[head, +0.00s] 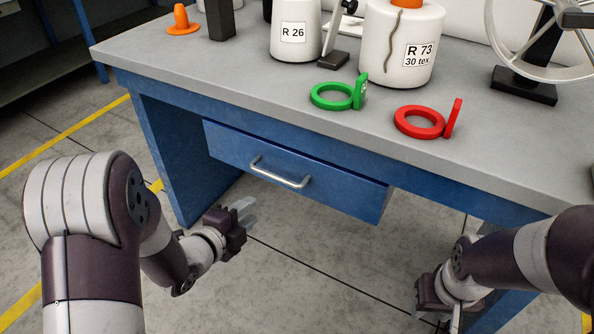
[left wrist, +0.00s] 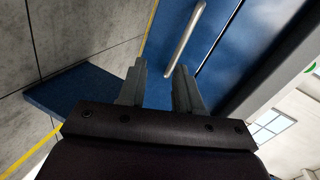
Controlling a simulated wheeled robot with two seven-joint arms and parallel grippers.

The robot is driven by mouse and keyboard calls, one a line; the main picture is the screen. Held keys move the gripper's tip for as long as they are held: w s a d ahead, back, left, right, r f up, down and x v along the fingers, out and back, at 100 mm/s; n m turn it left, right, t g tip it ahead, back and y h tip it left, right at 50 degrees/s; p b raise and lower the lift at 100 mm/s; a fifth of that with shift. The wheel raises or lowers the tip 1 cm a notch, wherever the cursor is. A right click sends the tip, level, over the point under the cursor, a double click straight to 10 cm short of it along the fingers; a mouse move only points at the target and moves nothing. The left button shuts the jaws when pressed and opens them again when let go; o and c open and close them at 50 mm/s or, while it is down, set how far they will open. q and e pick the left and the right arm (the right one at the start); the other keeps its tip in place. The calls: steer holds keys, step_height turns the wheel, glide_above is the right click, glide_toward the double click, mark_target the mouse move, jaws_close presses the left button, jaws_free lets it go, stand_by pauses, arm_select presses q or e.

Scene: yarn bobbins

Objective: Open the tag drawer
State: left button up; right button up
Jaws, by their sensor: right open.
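The tag drawer (head: 340,190) is a blue drawer under the grey workbench top, with a silver bar handle (head: 280,173). No inside of the drawer shows, and it looks shut. My left gripper (head: 247,209) is below and left of the handle in the head view, apart from it. In the left wrist view its two fingers (left wrist: 160,82) are spread with nothing between them. The handle (left wrist: 184,42) lies beyond the fingertips there, against the blue drawer front (left wrist: 214,65). My right gripper (head: 450,312) is low at the right, open, away from the drawer; its fingertips are partly hidden.
The bench top (head: 240,70) holds a green ring tag (head: 331,96), a red ring tag (head: 420,122), bobbins labelled R 26 (head: 294,52) and R 73 (head: 385,68), an orange cone (head: 181,20) and a wheel stand (head: 523,88). Blue bench legs (head: 180,150) flank the open floor.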

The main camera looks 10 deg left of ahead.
mark_target(280, 181)
arm_select(q)
steer(key=w+d+b, duration=0.1)
steer(key=w, duration=0.2)
steer(key=w+d+m+b, duration=0.1)
steer(key=w+d, duration=0.1)
steer(key=w, duration=0.2)
steer(key=w+d+m+t+h+b, duration=0.1)
steer(key=w+d, duration=0.1)
steer(key=w, duration=0.2)
steer(key=shift+f+b, duration=0.1)
steer(key=shift+b, duration=0.2)
steer(key=shift+w+d, duration=0.1)
steer(key=shift+w, duration=0.2)
jaws_close()
